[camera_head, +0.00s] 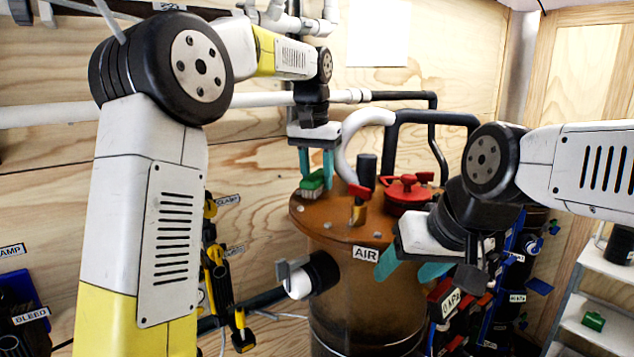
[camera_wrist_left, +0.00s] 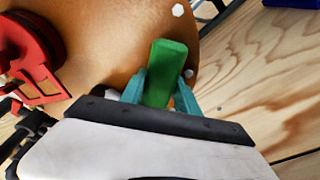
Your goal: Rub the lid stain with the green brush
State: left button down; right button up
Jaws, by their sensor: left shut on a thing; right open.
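The green brush (camera_head: 311,185) is held by my left gripper (camera_head: 316,171) at the left part of the brown lid (camera_head: 335,223). Its pale bristles point down at the lid; I cannot tell whether they touch it. In the left wrist view the green brush (camera_wrist_left: 166,72) sits between the teal fingers of my left gripper (camera_wrist_left: 163,95), over the edge of the lid (camera_wrist_left: 120,40). The stain cannot be made out; the brush and gripper may hide it. My right gripper (camera_head: 412,268) is open and empty, in front of the tank's right side.
A red-handled valve (camera_head: 358,200) and a red cap (camera_head: 407,192) stand on the lid, right of the brush. A pale curved hose (camera_head: 350,140) and black pipe (camera_head: 440,117) rise behind. An AIR label (camera_head: 366,254) is below the rim. Shelves (camera_head: 590,310) stand at the right.

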pick_arm(q)
jog(key=shift+r, duration=2.45)
jog(key=shift+r, duration=1.5)
